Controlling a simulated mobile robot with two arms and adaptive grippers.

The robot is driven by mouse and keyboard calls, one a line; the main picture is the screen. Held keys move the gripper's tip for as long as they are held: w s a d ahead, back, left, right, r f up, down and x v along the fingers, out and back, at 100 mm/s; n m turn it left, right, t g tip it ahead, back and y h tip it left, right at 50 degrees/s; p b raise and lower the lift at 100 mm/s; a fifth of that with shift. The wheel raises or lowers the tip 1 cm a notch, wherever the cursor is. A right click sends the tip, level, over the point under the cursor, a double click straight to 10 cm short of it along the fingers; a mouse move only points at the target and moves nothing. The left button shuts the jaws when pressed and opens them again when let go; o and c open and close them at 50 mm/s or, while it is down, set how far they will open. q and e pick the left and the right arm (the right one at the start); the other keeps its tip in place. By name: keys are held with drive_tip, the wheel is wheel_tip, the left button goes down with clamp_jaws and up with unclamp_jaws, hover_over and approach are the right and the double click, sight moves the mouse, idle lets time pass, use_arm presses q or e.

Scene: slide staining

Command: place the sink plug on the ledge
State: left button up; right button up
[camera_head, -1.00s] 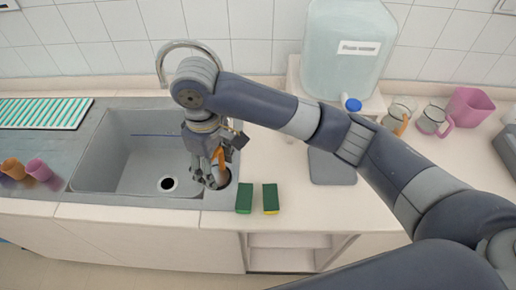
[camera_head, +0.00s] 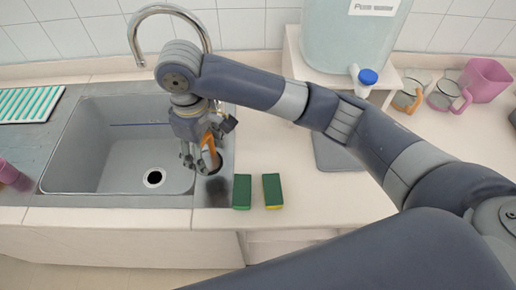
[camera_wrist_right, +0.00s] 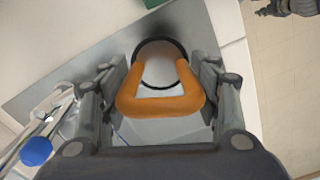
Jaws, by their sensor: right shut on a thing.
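The sink plug (camera_head: 208,142) shows as an orange loop handle, and in the wrist view its handle (camera_wrist_right: 160,105) stands in front of a pale round body with a black rim. My right gripper (camera_head: 200,163) is shut on it, with a finger on each side in the wrist view. It is over the grey ledge (camera_head: 213,196) at the sink's right edge. Whether the plug touches the ledge I cannot tell. The sink (camera_head: 108,182) lies to the left, its drain hole (camera_head: 153,178) uncovered.
Two green sponges, a left one (camera_head: 242,190) and a right one (camera_head: 272,190), lie just right of the ledge. The faucet (camera_head: 150,12) rises behind my right wrist. A large water tank (camera_head: 340,45), glass mugs and a pink pitcher (camera_head: 487,78) stand at the back right.

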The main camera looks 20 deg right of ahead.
drive_tip(key=shift+w+d+f+b, duration=0.15)
drive_tip(key=shift+f+b, duration=0.2)
drive_tip(key=shift+f, duration=0.45)
drive_tip(key=w+d+p, duration=0.1)
drive_tip(key=w+d, duration=0.1)
drive_tip(key=d, duration=0.2)
drive_tip(key=w+d+p, duration=0.1)
drive_tip(key=w+d, duration=0.1)
drive_tip(key=d, duration=0.3)
drive_tip(key=w+d+f+p, duration=0.1)
drive_tip(key=d+p, duration=0.1)
drive_tip(key=d, duration=0.3)
drive_tip(key=shift+w+d+f, duration=0.1)
drive_tip(key=shift+w+d, duration=0.05)
drive_tip(key=shift+w, duration=0.25)
drive_tip(key=shift+d+f, duration=0.15)
wheel_tip(320, 180, down, 3)
drive_tip(key=shift+p, duration=0.75)
use_arm(q)
drive_tip(key=r, duration=0.4)
drive_tip(key=shift+w+d, duration=0.15)
drive_tip(key=shift+w, duration=0.25)
use_arm(e)
drive_tip(key=shift+f, duration=0.2)
drive_tip(key=o, duration=1.2)
drive_tip(key=shift+f, duration=0.1)
